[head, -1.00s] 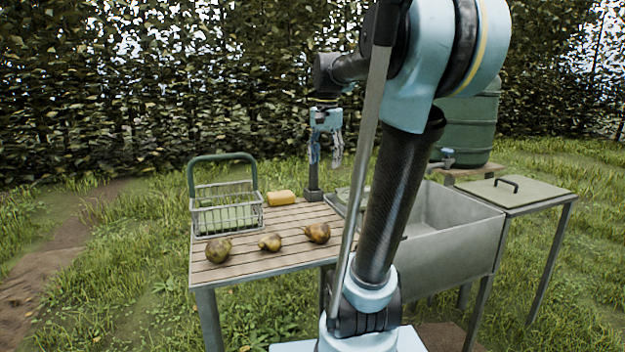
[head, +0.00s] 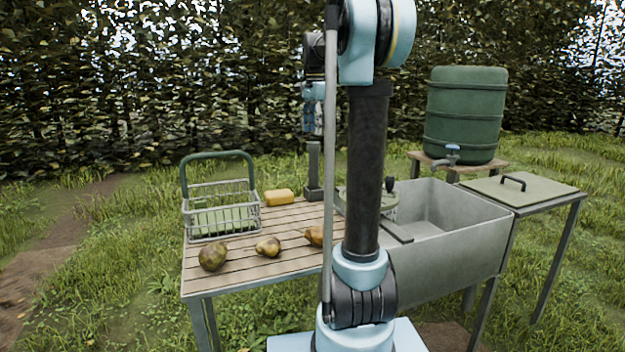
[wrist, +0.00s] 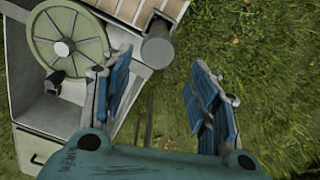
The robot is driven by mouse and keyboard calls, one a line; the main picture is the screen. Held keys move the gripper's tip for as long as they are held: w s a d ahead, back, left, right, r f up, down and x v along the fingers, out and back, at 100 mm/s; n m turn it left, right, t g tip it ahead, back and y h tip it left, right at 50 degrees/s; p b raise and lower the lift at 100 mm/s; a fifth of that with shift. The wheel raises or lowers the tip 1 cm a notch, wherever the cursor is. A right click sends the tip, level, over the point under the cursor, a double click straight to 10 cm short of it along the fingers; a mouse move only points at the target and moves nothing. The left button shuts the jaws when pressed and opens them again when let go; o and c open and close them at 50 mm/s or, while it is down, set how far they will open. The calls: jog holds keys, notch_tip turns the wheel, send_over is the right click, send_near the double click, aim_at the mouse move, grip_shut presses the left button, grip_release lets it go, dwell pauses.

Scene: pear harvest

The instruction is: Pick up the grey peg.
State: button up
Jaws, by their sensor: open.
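The grey peg (head: 314,165) stands upright in a dark block at the back edge of the slatted table, near the sink. In the wrist view the peg (wrist: 158,48) shows its round top, lying just beyond the fingertips and nearer the left finger. My gripper (head: 312,130) hangs pointing down above the peg in the head view. In the wrist view my gripper (wrist: 160,70) is open, with its blue fingers well apart and nothing between them. The exact height gap to the peg is hard to tell.
The metal sink (head: 450,255) adjoins at right, holding a green wheel (wrist: 42,28). A green barrel (head: 466,115) stands behind.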

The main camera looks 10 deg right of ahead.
aim_at(314, 161)
notch_tip(314, 161, down, 8)
jog(key=shift+s+r, duration=0.1)
jog(key=shift+r, duration=0.1)
jog(key=shift+s+a+f, duration=0.1)
jog(key=shift+f, duration=1.3)
jog(key=shift+s+a+f, duration=0.1)
jog(key=shift+f, duration=1.25)
grip_shut()
